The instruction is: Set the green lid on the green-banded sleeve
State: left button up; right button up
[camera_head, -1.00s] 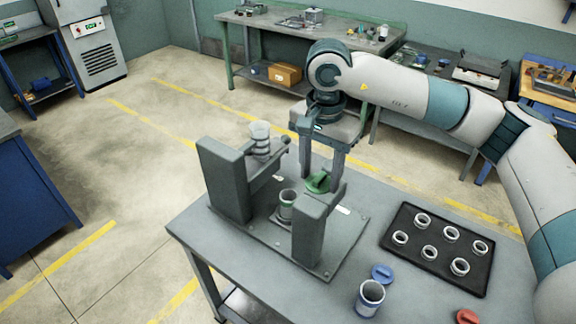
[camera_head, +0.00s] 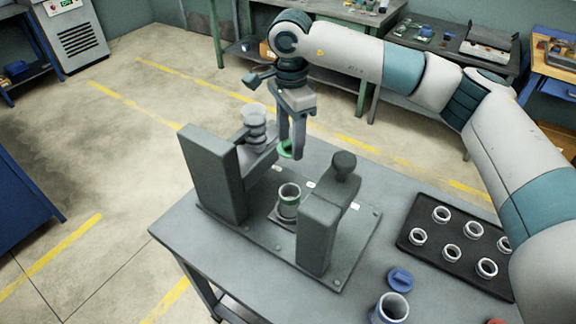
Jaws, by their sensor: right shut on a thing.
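The green lid (camera_head: 285,150) is between the fingertips of my right gripper (camera_head: 290,149), which is shut on it. Part of the lid is hidden by the fingers. The green-banded sleeve (camera_head: 289,203) stands upright between the two posts of a grey fixture, with its top open. The gripper and lid are above and a little behind the sleeve in the picture, apart from it. My left gripper is not in view.
The fixture has a left post (camera_head: 212,178) and a right post (camera_head: 318,235) close beside the sleeve. A black tray (camera_head: 425,262) of several rings, a blue lid (camera_head: 400,279) and a blue-banded sleeve (camera_head: 391,309) are at right.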

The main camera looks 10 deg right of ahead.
notch_tip(320, 180, down, 10)
jog(key=b, duration=0.1)
jog(key=shift+w+r+b, duration=0.2)
jog(key=shift+r+b, duration=0.05)
jog(key=shift+b, duration=0.15)
jog(key=shift+f, duration=0.2)
jog(key=shift+f+b, duration=1.15)
jog(key=shift+f, duration=1.5)
jog(key=shift+b, duration=1.55)
dwell(0.6)
dwell(0.4)
